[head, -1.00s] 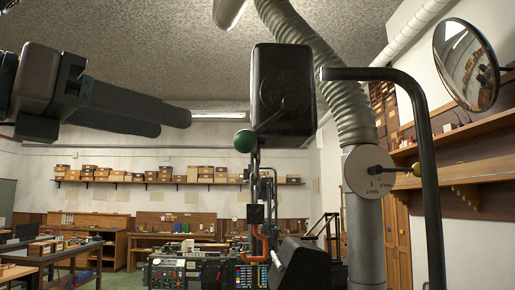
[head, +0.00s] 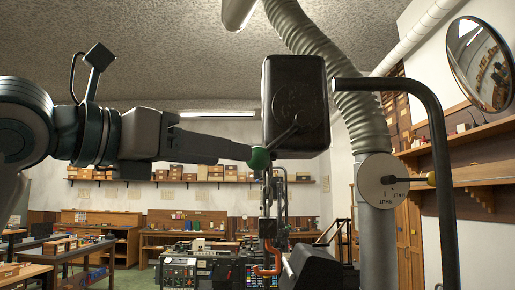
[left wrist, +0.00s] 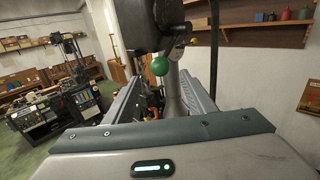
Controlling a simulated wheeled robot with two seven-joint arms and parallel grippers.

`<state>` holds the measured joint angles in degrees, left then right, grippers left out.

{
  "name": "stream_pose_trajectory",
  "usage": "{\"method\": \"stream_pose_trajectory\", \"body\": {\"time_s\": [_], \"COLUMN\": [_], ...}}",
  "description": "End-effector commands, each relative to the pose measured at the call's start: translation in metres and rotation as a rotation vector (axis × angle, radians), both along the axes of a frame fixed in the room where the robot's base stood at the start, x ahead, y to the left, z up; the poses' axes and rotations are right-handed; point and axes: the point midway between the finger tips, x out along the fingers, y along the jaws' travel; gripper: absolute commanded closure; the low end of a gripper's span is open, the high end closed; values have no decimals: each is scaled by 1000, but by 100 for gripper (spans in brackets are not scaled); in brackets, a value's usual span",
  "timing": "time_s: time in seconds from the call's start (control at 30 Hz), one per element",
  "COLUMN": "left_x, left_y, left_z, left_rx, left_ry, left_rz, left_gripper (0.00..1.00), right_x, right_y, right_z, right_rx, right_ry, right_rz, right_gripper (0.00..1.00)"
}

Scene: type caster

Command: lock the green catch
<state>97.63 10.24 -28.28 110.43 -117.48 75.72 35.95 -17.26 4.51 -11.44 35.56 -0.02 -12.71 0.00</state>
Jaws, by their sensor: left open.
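The green catch shows as a green ball knob (head: 259,158) on a dark lever, below the front of a black box (head: 296,100) on the machine. My left gripper (head: 240,151) reaches in from the left, its fingers pointing right, with the tips at the knob. In the left wrist view the green knob (left wrist: 160,66) appears ahead, in line with the gap between the two grey fingers of my open left gripper (left wrist: 158,80). I cannot tell whether a finger touches it. My right gripper is in neither view.
A thick black bent pipe (head: 440,170) and a grey duct with a round marked disc (head: 381,181) stand right of the box. A ribbed hose (head: 350,95) runs behind it. The machine's control panel (head: 195,272) is below. Shelves and benches line the far wall.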

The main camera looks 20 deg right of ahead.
Motion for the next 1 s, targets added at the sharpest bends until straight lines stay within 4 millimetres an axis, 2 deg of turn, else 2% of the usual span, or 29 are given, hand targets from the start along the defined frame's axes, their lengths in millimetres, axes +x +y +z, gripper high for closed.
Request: {"method": "stream_pose_trajectory", "body": {"time_s": [0.03,0.3,0.5,0.7,0.97,1.0], "left_x": [4,28,40,44,44,44], "left_y": [-9,-50,-70,-77,-78,-78], "left_z": [4,3,2,1,0,0], "left_rx": [1,0,0,-1,-1,-1], "left_ry": [3,4,1,0,0,0], "left_rz": [-3,-2,0,-1,0,0], "left_gripper": [49,49,49,49,49,57], "right_x": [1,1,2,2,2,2], "right_y": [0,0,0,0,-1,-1], "right_z": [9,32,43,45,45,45], "right_rx": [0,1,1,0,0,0], "right_ry": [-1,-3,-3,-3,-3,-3], "right_rz": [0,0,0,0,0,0], "right_gripper": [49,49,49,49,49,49]}}
